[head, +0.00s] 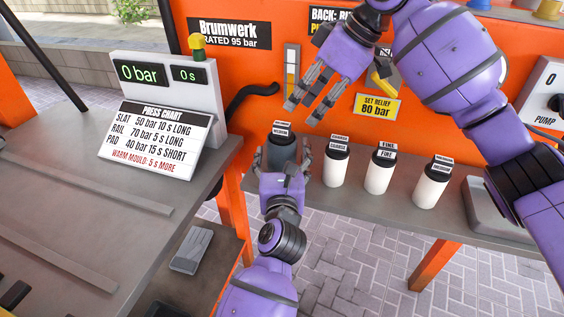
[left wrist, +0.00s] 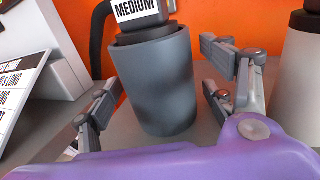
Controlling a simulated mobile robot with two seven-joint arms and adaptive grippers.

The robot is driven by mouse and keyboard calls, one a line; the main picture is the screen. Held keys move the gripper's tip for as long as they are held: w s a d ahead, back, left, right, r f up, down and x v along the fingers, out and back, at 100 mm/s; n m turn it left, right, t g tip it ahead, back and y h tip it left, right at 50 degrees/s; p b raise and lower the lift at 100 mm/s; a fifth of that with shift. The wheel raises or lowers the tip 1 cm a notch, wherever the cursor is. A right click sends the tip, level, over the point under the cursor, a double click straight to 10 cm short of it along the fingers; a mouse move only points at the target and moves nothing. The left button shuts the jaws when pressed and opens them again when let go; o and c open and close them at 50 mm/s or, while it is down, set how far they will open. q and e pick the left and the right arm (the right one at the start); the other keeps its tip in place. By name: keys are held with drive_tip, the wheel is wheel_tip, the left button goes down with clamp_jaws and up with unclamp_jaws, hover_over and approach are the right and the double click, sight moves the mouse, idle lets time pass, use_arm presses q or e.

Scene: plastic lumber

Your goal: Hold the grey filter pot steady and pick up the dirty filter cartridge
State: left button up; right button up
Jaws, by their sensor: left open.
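The grey filter pot (head: 283,154) stands upright on the grey shelf, at the middle of the head view. It also fills the centre of the left wrist view (left wrist: 160,88). A dark-topped cartridge with a white label (left wrist: 137,10), reading MEDIUM, sits in its mouth; its lower part is hidden inside the pot. My left gripper (head: 282,160) is open, with one finger on each side of the pot. Gaps show between the fingers and the pot wall in the left wrist view. My right gripper (head: 304,108) is open and empty, above and right of the pot.
Three white cartridges with black caps, the nearest to the pot (head: 336,168), then (head: 379,172) and (head: 431,185), stand to the right on the shelf (head: 350,205). A gauge box (head: 160,75) and a press chart (head: 155,130) stand on the left table. The orange panel is behind.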

use_arm(q)
drive_tip(key=shift+w, duration=0.1)
drive_tip(key=c, duration=1.4)
drive_tip(key=shift+c, duration=0.2)
